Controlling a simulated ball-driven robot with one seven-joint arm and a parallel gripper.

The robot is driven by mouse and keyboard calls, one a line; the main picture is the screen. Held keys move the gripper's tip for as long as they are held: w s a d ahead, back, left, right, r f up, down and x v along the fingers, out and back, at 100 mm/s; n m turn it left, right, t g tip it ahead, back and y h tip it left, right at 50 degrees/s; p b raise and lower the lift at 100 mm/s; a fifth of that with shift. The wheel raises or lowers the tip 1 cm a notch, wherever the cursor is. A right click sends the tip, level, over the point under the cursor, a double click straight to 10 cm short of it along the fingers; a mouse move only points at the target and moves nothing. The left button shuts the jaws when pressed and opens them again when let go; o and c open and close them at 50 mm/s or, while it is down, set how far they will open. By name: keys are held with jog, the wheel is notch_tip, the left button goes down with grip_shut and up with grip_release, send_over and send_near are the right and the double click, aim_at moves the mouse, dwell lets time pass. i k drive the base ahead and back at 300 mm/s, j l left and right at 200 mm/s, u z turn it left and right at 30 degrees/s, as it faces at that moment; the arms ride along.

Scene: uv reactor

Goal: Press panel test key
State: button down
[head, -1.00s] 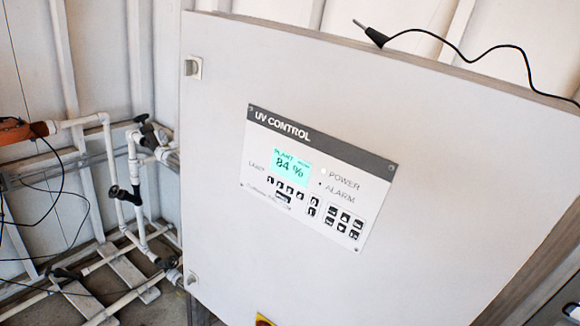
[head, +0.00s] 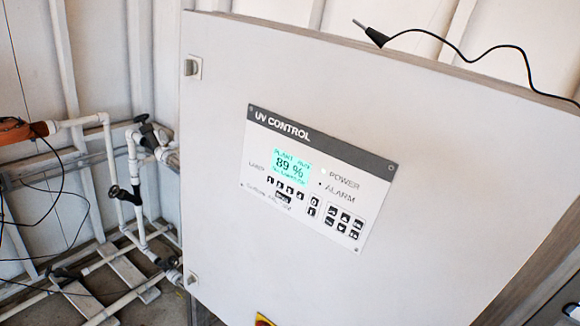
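The UV control panel (head: 300,215) is a white plate with a dark title strip, set on the front of a large light-grey cabinet (head: 400,110). Its lit cyan display (head: 290,168) reads 89 %. Two keys stand in a column (head: 313,206) to the right, and a framed block of several black keys (head: 344,224) is at lower right. Key labels are too small to read. My gripper is not in view.
A black probe and cable (head: 375,35) lie on the cabinet's top edge. Latches (head: 192,67) sit on its left edge. A red and yellow switch (head: 264,320) is cut off at the bottom. White pipes (head: 131,170) and an orange part (head: 22,131) stand at left.

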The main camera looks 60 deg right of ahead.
aim_at(329, 221)
jog(key=k+l+z, duration=0.15)
jog(key=z, duration=0.3)
jog(key=k+l+z, duration=0.25)
jog(key=z, duration=0.15)
